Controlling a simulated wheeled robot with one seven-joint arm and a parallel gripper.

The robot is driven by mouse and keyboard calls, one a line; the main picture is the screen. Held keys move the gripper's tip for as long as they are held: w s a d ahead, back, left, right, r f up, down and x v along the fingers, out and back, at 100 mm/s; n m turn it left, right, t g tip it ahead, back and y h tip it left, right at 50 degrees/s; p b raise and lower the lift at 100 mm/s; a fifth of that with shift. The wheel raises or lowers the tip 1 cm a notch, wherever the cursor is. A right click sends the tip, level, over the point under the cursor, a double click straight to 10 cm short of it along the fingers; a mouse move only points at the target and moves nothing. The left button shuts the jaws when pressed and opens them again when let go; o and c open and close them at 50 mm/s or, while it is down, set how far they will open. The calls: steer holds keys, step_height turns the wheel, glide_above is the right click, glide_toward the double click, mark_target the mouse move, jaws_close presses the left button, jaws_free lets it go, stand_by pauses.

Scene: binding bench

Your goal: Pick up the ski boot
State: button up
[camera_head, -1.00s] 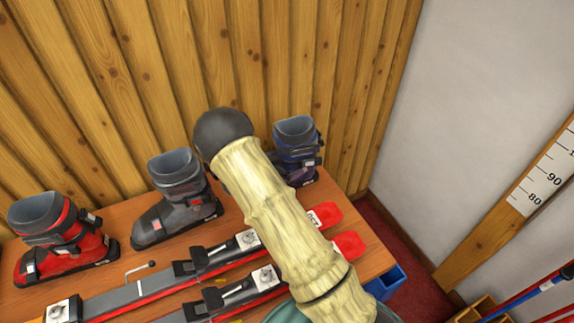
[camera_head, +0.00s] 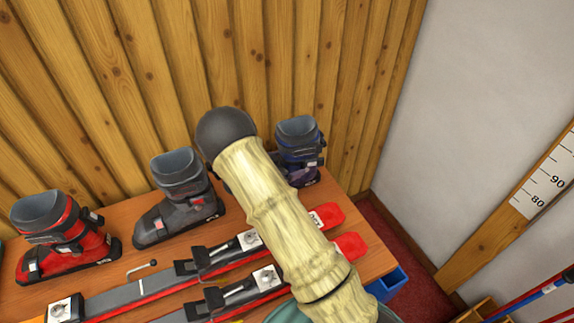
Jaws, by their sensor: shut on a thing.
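Three ski boots stand upright in a row on the wooden bench (camera_head: 125,243). A red and black boot (camera_head: 72,243) is at the left, a grey boot (camera_head: 180,203) in the middle, and a dark blue boot (camera_head: 303,152) at the right. The toe of the blue boot is hidden behind my pale, wood-textured arm, which crosses the picture from lower right to a dark rounded joint near the middle. My gripper cannot be made out; it is not in view. Which boot the task names cannot be told.
Skis with bindings (camera_head: 250,240) and red ends lie along the front of the bench, partly under my arm in the picture. A blue bin (camera_head: 390,283) sits below its right end. A plank wall (camera_head: 120,80) rises close behind the boots. A measuring board (camera_head: 540,195) leans at the right.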

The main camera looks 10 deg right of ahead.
mark_target(280, 142)
step_height(280, 142, up, 10)
steer(key=shift+r, duration=0.1)
stand_by(0.4)
stand_by(0.5)
